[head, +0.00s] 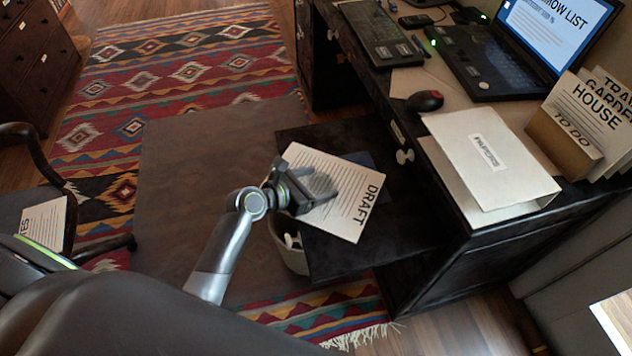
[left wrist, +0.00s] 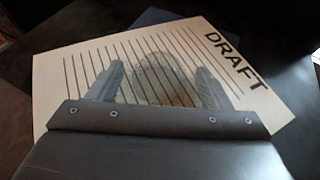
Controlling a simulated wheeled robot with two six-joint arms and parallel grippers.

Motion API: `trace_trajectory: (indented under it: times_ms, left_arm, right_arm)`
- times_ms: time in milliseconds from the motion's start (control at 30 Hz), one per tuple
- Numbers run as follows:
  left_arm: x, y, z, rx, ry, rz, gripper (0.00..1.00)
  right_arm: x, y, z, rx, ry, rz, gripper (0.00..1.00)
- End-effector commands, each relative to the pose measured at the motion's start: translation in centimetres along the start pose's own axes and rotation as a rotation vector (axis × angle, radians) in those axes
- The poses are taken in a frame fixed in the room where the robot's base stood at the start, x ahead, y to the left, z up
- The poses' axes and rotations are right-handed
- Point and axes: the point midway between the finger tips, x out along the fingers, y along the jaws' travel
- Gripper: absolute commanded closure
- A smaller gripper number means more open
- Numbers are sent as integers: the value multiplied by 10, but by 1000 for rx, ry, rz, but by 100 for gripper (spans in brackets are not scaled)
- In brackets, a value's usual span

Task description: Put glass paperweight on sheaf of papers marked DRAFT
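The sheaf of papers marked DRAFT (head: 352,222) lies on a low dark surface jutting from the desk; it also shows in the left wrist view (left wrist: 70,70). The glass paperweight (left wrist: 160,78) is a clear round dome, with the page's lines seen through it. It is between the fingers of my left gripper (left wrist: 160,86), whose sides appear to touch it. In the head view my left gripper (head: 318,196) is over the upper middle of the sheaf and partly hides the paperweight. Whether the glass rests on the paper is hard to tell. My right gripper is not in view.
A dark blue item (head: 362,160) lies partly under the sheaf. The desk holds a labelled folder (head: 495,180), mouse (head: 425,101), laptop (head: 485,70) and TO DO holder (head: 560,140). A chair (head: 45,160) stands at left.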

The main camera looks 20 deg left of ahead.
Motion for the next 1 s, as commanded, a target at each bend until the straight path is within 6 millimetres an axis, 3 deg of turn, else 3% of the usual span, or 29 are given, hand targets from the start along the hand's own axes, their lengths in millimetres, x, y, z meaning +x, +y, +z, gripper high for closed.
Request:
trace_trajectory:
  times_ms: [267, 700, 1000]
  left_arm:
    - [-6, 0, 3, 0, 1, 1, 28]
    - [-94, 0, 3, 2, 3, 1, 28]
    - [-121, 0, 3, 1, 1, 0, 28]
  right_arm:
    - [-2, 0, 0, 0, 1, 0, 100]
    - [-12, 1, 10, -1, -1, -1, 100]
    - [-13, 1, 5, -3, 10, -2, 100]
